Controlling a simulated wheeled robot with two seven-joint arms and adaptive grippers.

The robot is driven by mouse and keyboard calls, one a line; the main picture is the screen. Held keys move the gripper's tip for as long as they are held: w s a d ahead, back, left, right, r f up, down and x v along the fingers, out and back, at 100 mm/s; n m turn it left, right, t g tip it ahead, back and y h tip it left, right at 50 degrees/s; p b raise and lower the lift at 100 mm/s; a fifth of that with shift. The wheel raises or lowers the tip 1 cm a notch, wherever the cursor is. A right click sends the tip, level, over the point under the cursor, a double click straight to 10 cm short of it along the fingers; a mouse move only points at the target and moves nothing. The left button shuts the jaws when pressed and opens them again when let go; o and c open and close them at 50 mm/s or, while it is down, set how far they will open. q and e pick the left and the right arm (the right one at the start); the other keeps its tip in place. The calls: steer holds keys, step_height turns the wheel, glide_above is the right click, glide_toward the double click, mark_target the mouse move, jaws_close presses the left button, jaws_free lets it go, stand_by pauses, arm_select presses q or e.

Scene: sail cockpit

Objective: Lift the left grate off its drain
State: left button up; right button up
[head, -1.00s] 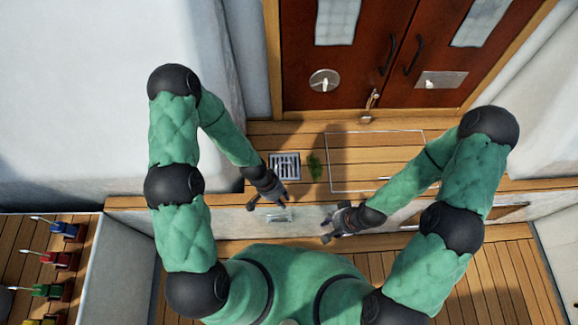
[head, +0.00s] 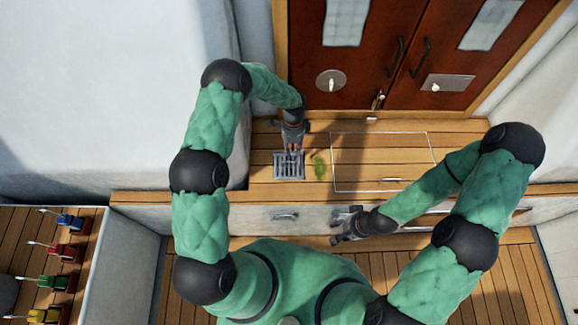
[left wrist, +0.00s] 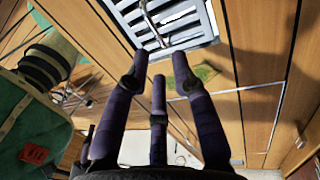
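The left grate (head: 289,173) is a pale slatted square set in the wooden deck below the doors. It also shows at the top of the left wrist view (left wrist: 188,25), with a thin bar handle across it. My left gripper (head: 291,147) is over the grate's far edge in the head view. In the left wrist view its three dark fingers (left wrist: 160,68) are spread with nothing between them, and the tips point toward the grate and its handle. Whether they touch it I cannot tell. My right gripper (head: 341,228) is empty, fingers apart, by the bench front.
A green weed-like clump (head: 319,165) lies just right of the grate. A rectangular hatch outline (head: 382,160) is further right. Wooden doors (head: 365,60) stand behind, a white wall (head: 100,90) is at left. Colored levers (head: 65,250) sit at lower left.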

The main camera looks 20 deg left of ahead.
mark_target(289, 164)
arm_select(q)
steer(key=f, duration=0.2)
steer(key=shift+s+d+f, duration=0.1)
steer(key=shift+s+f, duration=0.15)
steer(key=shift+f, duration=0.05)
steer(key=f+b, duration=0.1)
steer(key=f, duration=0.1)
steer(key=s+f+b, duration=0.1)
steer(key=f, duration=0.1)
steer(key=shift+s+d+f, duration=0.1)
steer(key=shift+f, duration=0.25)
steer(key=shift+c, duration=0.4)
jaws_close()
